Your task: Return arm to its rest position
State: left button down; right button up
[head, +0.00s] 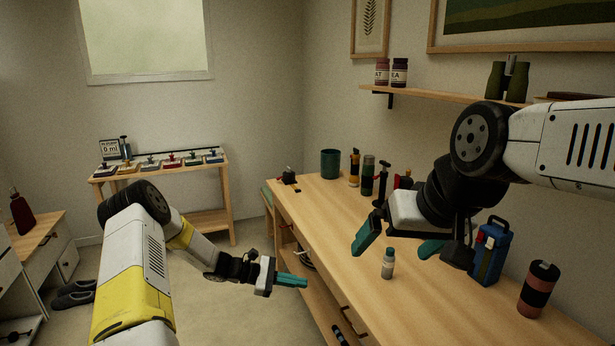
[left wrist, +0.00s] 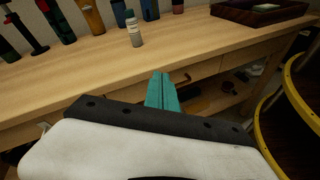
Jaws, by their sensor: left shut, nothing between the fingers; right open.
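My left gripper (head: 292,281) is at the end of my white and yellow left arm, in front of the workbench's drawer side in the head view. Its teal fingers are closed together with nothing between them; they also show in the left wrist view (left wrist: 161,92). My right gripper (head: 400,246) hangs over the wooden workbench (head: 325,215) with its teal fingers spread wide.
A blue container (head: 489,252) and a dark red and black canister (head: 538,289) stand at the bench's right. Several bottles and a green cup (head: 330,163) stand at its far end. A small table (head: 160,168) is at the back. Open floor (head: 215,310) lies left of the bench.

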pick_arm(q)
jog(key=s+a+r+m+y, duration=0.2)
jog(key=s+r+m+y, duration=0.3)
jog(key=r, duration=0.7)
jog(key=s+a+r+m+y, duration=0.25)
jog(key=s+r+m, duration=0.25)
jog(key=s+r, duration=0.45)
jog(key=s+a+r+m+t+y, duration=0.2)
jog(key=s+a+r, duration=0.1)
jog(key=s+r, duration=0.3)
jog(key=s+a+r+m+t+y, duration=0.3)
jog(key=s+r, duration=0.3)
jog(key=s, duration=0.3)
jog(key=shift+s+a+r, duration=0.25)
jog(key=shift+a+r, duration=0.1)
jog(key=shift+r, duration=0.05)
